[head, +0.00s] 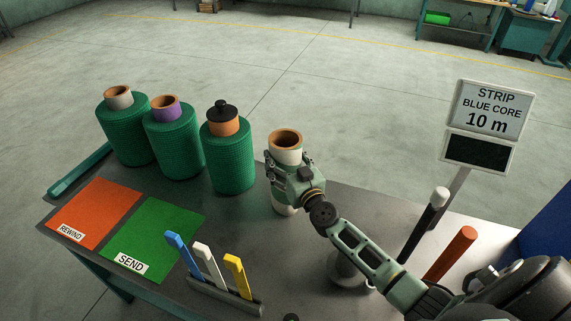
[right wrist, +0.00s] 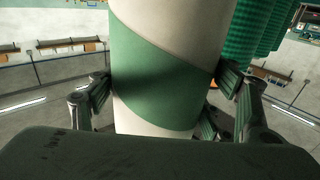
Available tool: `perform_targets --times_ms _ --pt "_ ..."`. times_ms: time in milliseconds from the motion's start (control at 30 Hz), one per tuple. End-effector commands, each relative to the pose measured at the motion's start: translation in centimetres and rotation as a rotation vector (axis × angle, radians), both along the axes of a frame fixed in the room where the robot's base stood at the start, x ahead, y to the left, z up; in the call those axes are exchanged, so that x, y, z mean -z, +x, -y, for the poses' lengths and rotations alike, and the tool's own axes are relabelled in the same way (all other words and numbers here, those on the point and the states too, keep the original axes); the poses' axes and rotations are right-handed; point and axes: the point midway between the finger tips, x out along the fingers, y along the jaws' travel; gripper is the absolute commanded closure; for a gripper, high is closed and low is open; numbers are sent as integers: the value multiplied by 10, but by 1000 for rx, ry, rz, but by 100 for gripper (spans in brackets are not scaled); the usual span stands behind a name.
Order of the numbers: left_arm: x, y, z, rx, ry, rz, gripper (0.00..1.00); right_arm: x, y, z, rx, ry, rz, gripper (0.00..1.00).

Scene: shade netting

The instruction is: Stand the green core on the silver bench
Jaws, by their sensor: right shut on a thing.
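A white tube with a brown rim and hollow top stands upright in the head view (head: 286,156). The right wrist view shows a slanting green band around it (right wrist: 160,80), so it is the green core. My right gripper (head: 283,178) is shut on its side, with fingers on both sides of the tube in the right wrist view (right wrist: 165,95). The core's lower end shows below the gripper against the silver bench (head: 235,225); I cannot tell whether it touches the top. My left gripper is not in view.
Green netting rolls (head: 178,145) stand on the bench left of the core, one with a black knob (head: 222,110). An orange REWIND mat (head: 92,212), a green SEND mat (head: 155,235) and a rack of coloured tags (head: 210,265) lie in front. A sign (head: 487,112) stands right.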

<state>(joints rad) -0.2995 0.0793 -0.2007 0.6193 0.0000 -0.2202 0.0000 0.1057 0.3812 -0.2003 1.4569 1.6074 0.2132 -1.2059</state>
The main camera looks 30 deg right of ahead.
Motion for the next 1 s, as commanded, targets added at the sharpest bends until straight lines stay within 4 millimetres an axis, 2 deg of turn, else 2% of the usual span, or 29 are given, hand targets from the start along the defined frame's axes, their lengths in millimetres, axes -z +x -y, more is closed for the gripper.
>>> perform_targets --times_ms 300,333,500,933,1000 --pt "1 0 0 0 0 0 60 0 0 0 1 0 3 90" --pt "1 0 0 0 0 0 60 2 0 0 0 1 -1 25" --pt "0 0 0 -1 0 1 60 2 0 0 0 1 -1 10" --pt "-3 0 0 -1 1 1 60 -3 0 0 0 1 0 8" --pt "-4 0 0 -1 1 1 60 -1 -7 -1 -1 0 -2 8"
